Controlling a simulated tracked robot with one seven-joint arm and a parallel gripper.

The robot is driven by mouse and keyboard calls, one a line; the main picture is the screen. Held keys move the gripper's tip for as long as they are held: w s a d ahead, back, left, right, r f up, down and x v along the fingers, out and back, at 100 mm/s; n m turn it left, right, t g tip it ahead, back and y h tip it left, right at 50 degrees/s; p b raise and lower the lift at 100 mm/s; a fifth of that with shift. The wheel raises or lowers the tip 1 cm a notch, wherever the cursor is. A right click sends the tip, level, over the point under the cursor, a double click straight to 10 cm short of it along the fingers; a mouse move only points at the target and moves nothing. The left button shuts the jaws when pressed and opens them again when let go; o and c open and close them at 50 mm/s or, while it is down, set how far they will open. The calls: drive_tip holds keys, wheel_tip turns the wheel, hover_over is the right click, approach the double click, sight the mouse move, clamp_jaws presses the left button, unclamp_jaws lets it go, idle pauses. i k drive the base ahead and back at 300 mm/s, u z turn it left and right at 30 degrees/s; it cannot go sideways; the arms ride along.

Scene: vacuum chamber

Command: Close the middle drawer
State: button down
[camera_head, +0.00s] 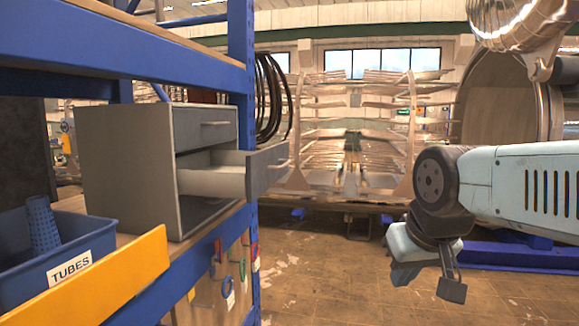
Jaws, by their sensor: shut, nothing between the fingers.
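A small grey cabinet (125,165) stands on the blue shelf rack at the left. Its top drawer (205,128) is closed, with a handle on the front. The middle drawer (267,170) is pulled out to the right, its grey front well clear of the cabinet and its light inside showing. Below it the cabinet shows a dark open space. My gripper (430,278) hangs at the right of the picture, pointing down, shut and empty. It is well to the right of the middle drawer and touches nothing.
A blue bin (50,258) labelled TUBES stands at the front left behind a yellow strip (95,285). A blue rack post (243,60) rises by the cabinet. Small tools hang below the shelf. The tiled floor (330,275) between rack and arm is clear.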

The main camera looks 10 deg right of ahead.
sight(234, 175)
drive_tip(key=z, duration=0.1)
drive_tip(key=i, duration=1)
drive_tip(key=u, duration=0.1)
